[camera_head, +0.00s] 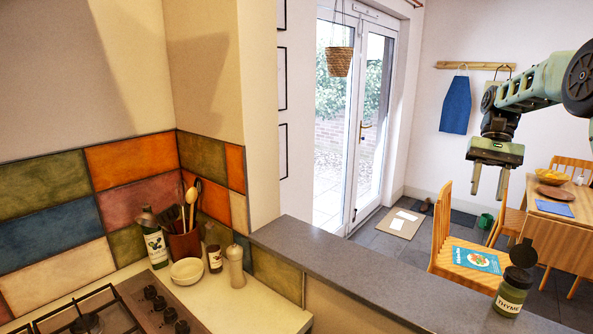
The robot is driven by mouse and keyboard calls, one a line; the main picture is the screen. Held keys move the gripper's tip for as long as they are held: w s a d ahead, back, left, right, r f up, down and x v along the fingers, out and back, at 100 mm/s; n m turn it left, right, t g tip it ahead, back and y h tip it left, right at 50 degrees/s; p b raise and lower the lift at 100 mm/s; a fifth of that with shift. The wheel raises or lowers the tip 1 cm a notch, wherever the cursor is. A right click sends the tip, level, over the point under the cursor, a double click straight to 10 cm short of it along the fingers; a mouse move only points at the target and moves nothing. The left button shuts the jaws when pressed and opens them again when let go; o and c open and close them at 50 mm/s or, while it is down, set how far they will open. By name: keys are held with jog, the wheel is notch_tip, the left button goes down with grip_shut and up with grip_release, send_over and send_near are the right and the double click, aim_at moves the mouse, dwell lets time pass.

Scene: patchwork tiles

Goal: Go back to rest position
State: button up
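My gripper (488,180) hangs from my green arm (540,85) at the upper right, fingers pointing down. Its two fingers are apart with nothing between them. It is above the grey ledge in the picture, with the dining area behind it. A thyme jar (512,292) with a dark lid raised on its top stands upright on the grey ledge (370,270), below my gripper and apart from it.
At the left are a hob (140,305), a green bottle (155,245), a utensil pot (185,245), a white bowl (187,271) and a pepper mill (235,265). A wooden chair (443,225) and table (565,215) stand beyond the ledge. The ledge left of the jar is clear.

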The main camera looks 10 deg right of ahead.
jog(key=s+a+f+n+t+h+b, duration=0.1)
jog(key=s+a+f+n+b, duration=0.15)
jog(key=a, duration=0.75)
jog(key=s+a+f+n+h+b, duration=0.1)
jog(key=s+a+f+n, duration=0.15)
jog(key=a, duration=0.75)
jog(key=s+a+f+n+t+h+b, duration=0.1)
jog(key=s+a+f+n+b, duration=0.15)
jog(key=a, duration=0.65)
jog(key=s+a+f+n+t+b, duration=0.1)
jog(key=s+a+f, duration=0.4)
jog(key=s, duration=0.5)
jog(key=s+a+f+n+t+b, duration=0.1)
jog(key=s+a+f+n, duration=0.4)
jog(key=s, duration=0.6)
jog(key=shift+s+a+f+n+t+h+b, duration=0.15)
jog(key=shift+s+f+n+t+h+b, duration=0.2)
jog(key=shift+f+n+b, duration=0.4)
